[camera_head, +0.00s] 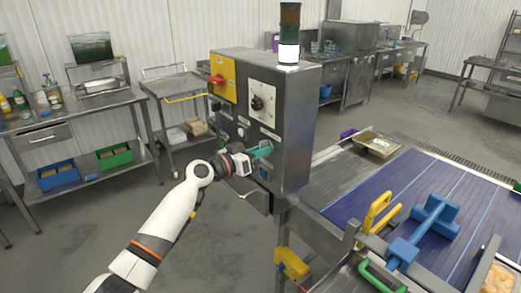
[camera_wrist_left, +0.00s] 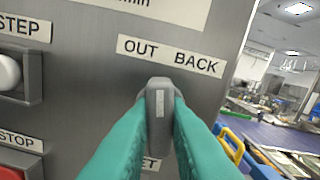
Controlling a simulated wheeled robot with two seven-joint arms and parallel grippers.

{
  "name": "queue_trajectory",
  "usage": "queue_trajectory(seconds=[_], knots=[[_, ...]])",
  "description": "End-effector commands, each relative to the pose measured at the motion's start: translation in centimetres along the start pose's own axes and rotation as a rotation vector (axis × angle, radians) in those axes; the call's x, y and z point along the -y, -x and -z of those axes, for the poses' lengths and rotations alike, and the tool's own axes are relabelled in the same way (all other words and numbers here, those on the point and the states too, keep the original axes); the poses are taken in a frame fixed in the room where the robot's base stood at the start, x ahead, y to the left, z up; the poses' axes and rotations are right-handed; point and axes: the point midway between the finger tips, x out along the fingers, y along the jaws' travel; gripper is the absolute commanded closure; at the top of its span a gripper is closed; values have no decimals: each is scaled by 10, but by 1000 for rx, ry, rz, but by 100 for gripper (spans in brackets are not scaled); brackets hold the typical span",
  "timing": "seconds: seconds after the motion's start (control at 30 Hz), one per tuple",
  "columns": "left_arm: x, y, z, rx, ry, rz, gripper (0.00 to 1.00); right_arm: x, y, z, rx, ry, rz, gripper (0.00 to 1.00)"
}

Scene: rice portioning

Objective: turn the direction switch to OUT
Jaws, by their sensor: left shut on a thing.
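The direction switch (camera_wrist_left: 160,100) is a grey knob with a pale mark on its face, on the grey control box (camera_head: 295,125). In the left wrist view, the label OUT (camera_wrist_left: 141,50) is above it to the left and BACK (camera_wrist_left: 196,63) above it to the right. The knob stands nearly upright in the picture, its top below the right end of OUT. My left gripper (camera_head: 262,151) has teal fingers, shut on the knob from both sides; they also show in the left wrist view (camera_wrist_left: 160,122). My right gripper is not in view.
A STEP button (camera_wrist_left: 8,72) and a red STOP button (camera_wrist_left: 10,172) sit left of the switch. A dial (camera_head: 257,103) and a yellow panel with a red switch (camera_head: 222,78) are higher on the box. A blue conveyor (camera_head: 375,195) with blue and yellow tools lies to the right.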

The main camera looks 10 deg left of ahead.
Motion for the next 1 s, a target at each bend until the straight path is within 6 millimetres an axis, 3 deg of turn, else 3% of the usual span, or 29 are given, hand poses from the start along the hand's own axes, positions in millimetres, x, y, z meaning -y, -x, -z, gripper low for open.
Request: queue_trajectory(seconds=[0.2,0.5,1.0], knots=[[0,0,-2,2,17,0,100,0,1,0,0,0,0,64],[0,0,-3,3,260,-1,100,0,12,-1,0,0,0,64],[0,0,-3,3,360,-1,100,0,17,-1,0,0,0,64]])
